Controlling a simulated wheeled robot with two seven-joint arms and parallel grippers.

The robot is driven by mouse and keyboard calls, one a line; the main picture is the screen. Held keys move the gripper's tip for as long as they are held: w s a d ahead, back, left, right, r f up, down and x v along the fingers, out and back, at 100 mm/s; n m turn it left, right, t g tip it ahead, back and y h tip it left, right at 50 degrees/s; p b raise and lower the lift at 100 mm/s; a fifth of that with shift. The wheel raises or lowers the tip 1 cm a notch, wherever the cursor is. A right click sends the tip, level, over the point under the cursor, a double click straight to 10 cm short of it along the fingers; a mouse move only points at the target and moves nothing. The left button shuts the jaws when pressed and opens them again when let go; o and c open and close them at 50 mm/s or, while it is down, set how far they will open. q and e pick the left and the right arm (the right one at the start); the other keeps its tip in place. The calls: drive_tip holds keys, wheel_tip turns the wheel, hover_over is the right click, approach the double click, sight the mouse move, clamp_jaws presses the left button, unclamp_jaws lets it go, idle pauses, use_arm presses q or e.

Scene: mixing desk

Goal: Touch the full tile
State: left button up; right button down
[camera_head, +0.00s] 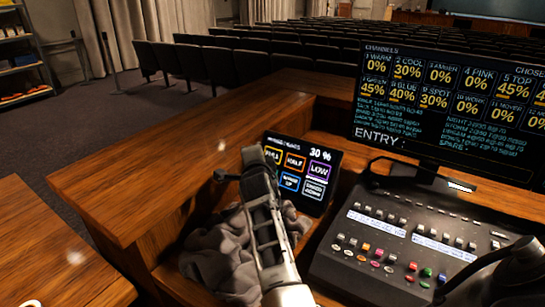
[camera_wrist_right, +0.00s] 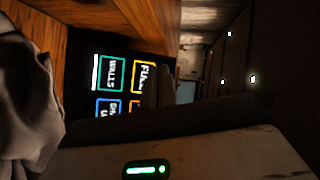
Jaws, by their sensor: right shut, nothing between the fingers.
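The full tile (camera_head: 272,155) has a yellow outline and is at the upper left of the dark touch panel (camera_head: 327,155) in the head view. It also shows, turned sideways, in the right wrist view (camera_wrist_right: 143,76). My right gripper (camera_head: 256,160) is shut and empty, with its tip close to the tile's left side in the head view. A dark finger (camera_wrist_right: 162,88) partly overlaps the tile's edge in the wrist view. I cannot tell whether it touches the glass. The panel reads 30 %. My left gripper is not in view.
Beside the full tile are the orange half tile (camera_head: 294,162) and purple low tile (camera_head: 319,171). A grey crumpled cloth (camera_head: 215,260) lies below my right gripper. A mixing console (camera_head: 400,245) and a monitor (camera_head: 450,105) stand to the right. A wooden ledge (camera_head: 130,195) runs along the left.

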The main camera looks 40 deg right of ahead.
sight(268, 151)
drive_tip(key=d+f, duration=0.1)
drive_tip(key=w+d+f+b, duration=0.1)
drive_tip(key=d, duration=0.1)
drive_tip(key=w+d+b, duration=0.1)
drive_tip(key=shift+d+f, duration=0.35)
drive_tip(key=shift+f, duration=0.05)
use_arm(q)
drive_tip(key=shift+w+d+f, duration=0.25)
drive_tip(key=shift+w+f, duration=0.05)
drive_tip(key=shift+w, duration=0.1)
use_arm(e)
drive_tip(key=shift+d, duration=0.1)
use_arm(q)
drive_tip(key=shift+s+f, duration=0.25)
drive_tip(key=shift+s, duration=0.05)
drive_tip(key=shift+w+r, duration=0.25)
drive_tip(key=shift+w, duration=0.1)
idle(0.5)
use_arm(e)
drive_tip(key=shift+w+d+f+b, duration=0.15)
drive_tip(key=shift+d+f+b, duration=0.15)
drive_tip(key=shift+b, duration=0.35)
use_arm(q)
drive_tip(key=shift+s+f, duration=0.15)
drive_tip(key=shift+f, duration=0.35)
use_arm(e)
drive_tip(key=shift+r, duration=0.1)
